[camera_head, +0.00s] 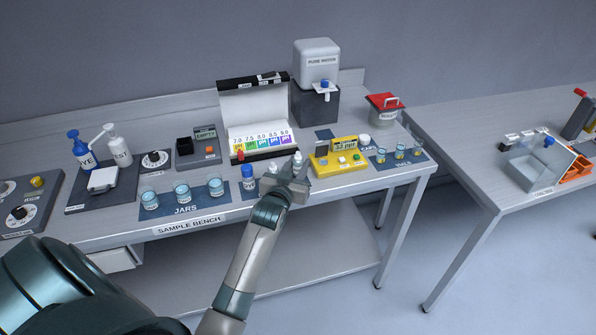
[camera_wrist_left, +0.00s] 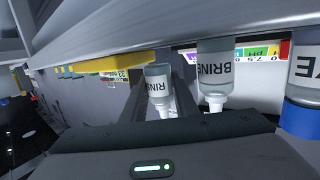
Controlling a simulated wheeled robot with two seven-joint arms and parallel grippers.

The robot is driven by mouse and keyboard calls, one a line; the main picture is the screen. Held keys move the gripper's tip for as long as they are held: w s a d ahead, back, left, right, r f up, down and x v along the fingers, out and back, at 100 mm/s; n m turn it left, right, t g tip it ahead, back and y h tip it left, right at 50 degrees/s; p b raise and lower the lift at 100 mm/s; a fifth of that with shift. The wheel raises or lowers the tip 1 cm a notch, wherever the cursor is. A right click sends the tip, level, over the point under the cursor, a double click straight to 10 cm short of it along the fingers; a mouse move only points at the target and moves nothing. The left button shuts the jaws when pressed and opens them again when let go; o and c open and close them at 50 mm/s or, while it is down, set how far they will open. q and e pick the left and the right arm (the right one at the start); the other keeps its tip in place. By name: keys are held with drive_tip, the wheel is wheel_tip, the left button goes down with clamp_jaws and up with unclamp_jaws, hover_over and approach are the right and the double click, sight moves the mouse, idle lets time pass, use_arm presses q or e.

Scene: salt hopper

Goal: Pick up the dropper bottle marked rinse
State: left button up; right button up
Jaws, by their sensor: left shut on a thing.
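The dropper bottle marked rinse (camera_wrist_left: 157,82) is a clear grey bottle with a white tip, and its label is partly cut off by a finger in the left wrist view. My left gripper (camera_wrist_left: 160,98) is shut on it, one finger on each side. In the head view my left gripper (camera_head: 287,182) is at the front edge of the sample bench and hides most of the bottle; a white dropper tip (camera_head: 297,159) shows above it. A similar bottle marked brine (camera_wrist_left: 214,70) stands close beside the gripper.
A blue-capped bottle (camera_head: 248,178) stands left of the gripper. The yellow meter (camera_head: 335,160) is close on the right, and the colour chart box (camera_head: 255,120) is behind. Several jars (camera_head: 182,192) stand on a blue mat to the left.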

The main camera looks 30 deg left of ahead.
use_arm(q)
drive_tip(key=shift+r, duration=0.85)
drive_tip(key=w+d+r+b, duration=0.3)
drive_tip(key=d+r, duration=0.4)
drive_tip(key=d, duration=0.4)
drive_tip(key=shift+w+b, duration=0.35)
drive_tip(key=shift+w, duration=0.05)
drive_tip(key=shift+r, duration=0.1)
